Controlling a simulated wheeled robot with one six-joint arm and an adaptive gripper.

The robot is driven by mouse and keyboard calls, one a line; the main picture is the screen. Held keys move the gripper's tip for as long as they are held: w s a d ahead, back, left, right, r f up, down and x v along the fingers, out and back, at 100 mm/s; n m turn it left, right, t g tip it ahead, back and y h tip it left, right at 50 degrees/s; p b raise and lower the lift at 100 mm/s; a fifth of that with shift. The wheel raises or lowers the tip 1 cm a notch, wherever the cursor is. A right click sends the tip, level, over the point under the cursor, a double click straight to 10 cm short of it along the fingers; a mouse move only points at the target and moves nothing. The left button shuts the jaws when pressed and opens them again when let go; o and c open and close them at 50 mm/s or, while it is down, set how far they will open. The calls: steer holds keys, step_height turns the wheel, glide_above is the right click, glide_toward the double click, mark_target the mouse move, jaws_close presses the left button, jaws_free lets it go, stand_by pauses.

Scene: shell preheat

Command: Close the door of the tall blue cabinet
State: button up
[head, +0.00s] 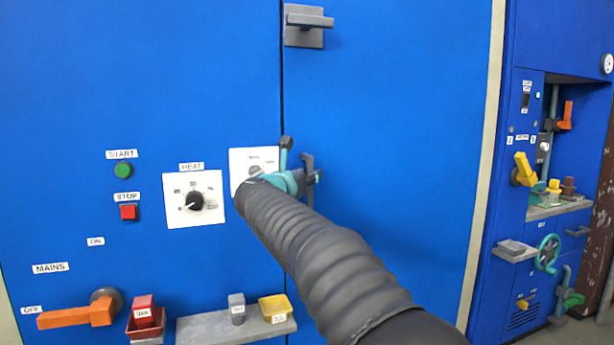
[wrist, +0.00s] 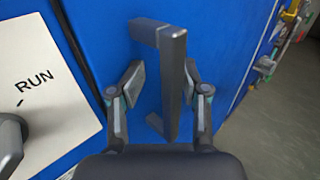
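The tall blue cabinet's door (head: 390,130) is the wide blue panel right of a narrow dark seam in the head view. It looks nearly flush with the panel on the left; I cannot tell if it is fully shut. Its grey bar handle (wrist: 173,85) stands upright in the wrist view and is partly hidden behind my gripper in the head view (head: 308,180). My gripper (wrist: 158,85) is open with one finger on each side of the bar. The right finger is close to the bar, with a wider gap at the left finger.
A grey latch (head: 308,24) sits higher by the seam. The left panel bears a heat dial (head: 195,200), green start button (head: 123,170), red stop button (head: 128,211) and orange mains lever (head: 78,315). A small shelf (head: 205,327) juts out below. Another blue unit (head: 510,230) stands right.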

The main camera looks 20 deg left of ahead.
steer(key=shift+f, duration=0.15)
steer(key=shift+s, duration=0.15)
steer(key=s, duration=1.1)
steer(key=shift+s+a, duration=0.3)
steer(key=shift+s, duration=0.05)
